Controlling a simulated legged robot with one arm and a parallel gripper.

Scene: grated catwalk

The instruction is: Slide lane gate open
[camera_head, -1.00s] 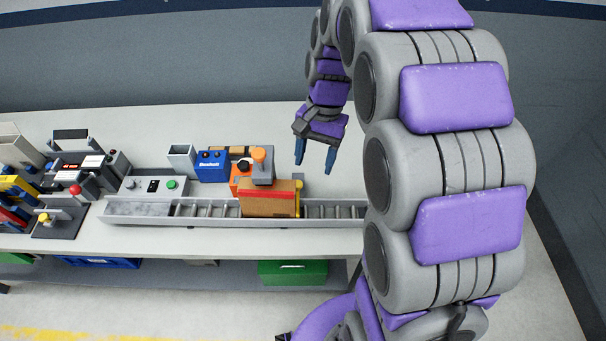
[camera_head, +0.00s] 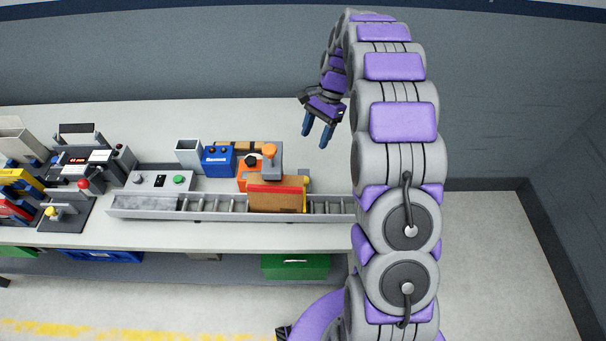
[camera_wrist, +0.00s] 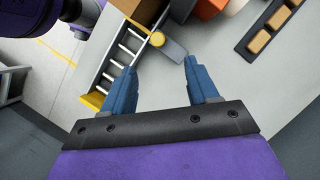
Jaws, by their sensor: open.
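My gripper (camera_head: 315,139) is open and empty, above the bench beyond the right part of the roller lane (camera_head: 230,206). Its blue fingers also show in the wrist view (camera_wrist: 158,74), apart from everything. A brown box with a red top edge (camera_head: 277,196) sits on the lane. A yellow part (camera_head: 305,182) shows at the box's right side in the head view. My arm hides the lane's right end there.
Behind the lane are a stamp with an orange knob (camera_head: 269,152), a blue box (camera_head: 218,159) and a grey open holder (camera_head: 189,154). The bench is clear right of the stamp. A green bin (camera_head: 296,266) is below.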

